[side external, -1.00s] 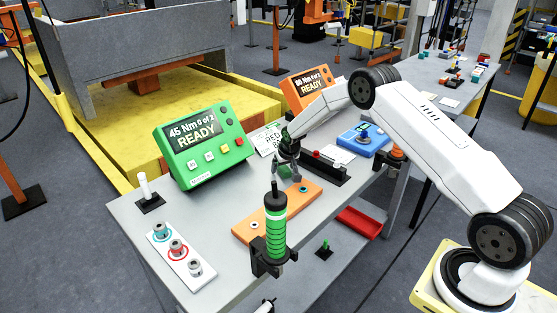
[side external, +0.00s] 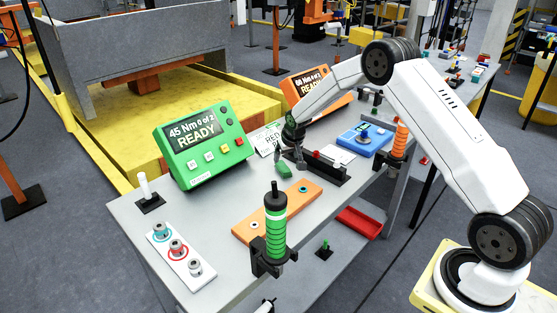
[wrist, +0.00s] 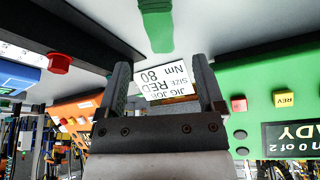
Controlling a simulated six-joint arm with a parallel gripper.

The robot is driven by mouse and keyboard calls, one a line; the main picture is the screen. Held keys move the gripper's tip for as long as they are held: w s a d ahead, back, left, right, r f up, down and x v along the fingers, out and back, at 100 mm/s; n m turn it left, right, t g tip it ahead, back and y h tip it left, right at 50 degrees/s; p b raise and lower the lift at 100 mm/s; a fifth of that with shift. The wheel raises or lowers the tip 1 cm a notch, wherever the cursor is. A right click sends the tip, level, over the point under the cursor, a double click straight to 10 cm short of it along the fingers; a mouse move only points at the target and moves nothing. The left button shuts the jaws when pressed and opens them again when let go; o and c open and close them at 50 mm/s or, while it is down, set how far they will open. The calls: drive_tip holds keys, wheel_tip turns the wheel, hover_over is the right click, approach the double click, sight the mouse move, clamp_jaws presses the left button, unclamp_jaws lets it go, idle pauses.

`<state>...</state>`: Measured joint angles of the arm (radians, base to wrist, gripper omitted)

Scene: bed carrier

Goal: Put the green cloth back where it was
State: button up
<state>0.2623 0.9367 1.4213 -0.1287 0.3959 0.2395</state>
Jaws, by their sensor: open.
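The green cloth (side external: 284,171) lies on the grey table, behind the orange plate and just left of the black rail. In the wrist view the cloth (wrist: 157,27) shows at the top centre, beyond my fingertips. My gripper (side external: 288,157) is low over the table just behind the cloth. In the wrist view my gripper's (wrist: 162,72) fingers are spread apart with no cloth between them.
The green READY box (side external: 203,148) stands left, the orange one (side external: 313,88) behind. The black rail (side external: 319,168) and blue device (side external: 365,139) are right. A green-banded tool (side external: 275,228) stands upright in front.

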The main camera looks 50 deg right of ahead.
drive_tip(key=v, duration=0.6)
idle(0.7)
drive_tip(key=s+a+r+n, duration=0.1)
drive_tip(key=s+a, duration=0.4)
drive_tip(key=s, duration=0.4)
drive_tip(key=s+a+r+n+g+y, duration=0.1)
drive_tip(key=s+a+n, duration=0.1)
drive_tip(key=s+a, duration=0.3)
drive_tip(key=s+a+r+n, duration=0.1)
drive_tip(key=s+a, duration=0.4)
drive_tip(key=s, duration=0.8)
drive_tip(key=shift+s+a+r+g+y, duration=0.3)
drive_tip(key=shift+s+r+y, duration=0.1)
drive_tip(key=shift+r, duration=0.1)
